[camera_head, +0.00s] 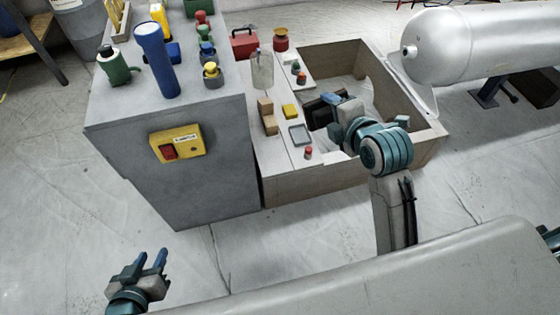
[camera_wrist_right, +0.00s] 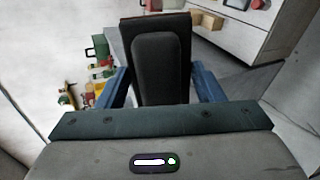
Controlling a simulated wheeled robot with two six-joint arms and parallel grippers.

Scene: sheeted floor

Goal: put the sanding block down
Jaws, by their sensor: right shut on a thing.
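The sanding block (camera_wrist_right: 158,70) is a dark block with a rounded black top and a brownish edge at its far end. It sits between the blue fingers of my right gripper (camera_wrist_right: 161,86) in the right wrist view. In the head view my right gripper (camera_head: 327,108) is inside the outline of the open wooden box, near its left side. The sanding block (camera_head: 318,112) is partly hidden there by the gripper. I cannot tell whether the block touches a surface. My left gripper (camera_head: 151,262) is open and empty over the floor at the lower left.
The wooden box (camera_head: 340,182) has a pale floor. A grey cabinet (camera_head: 200,190) stands left; a silver tank (camera_head: 480,45) lies right.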

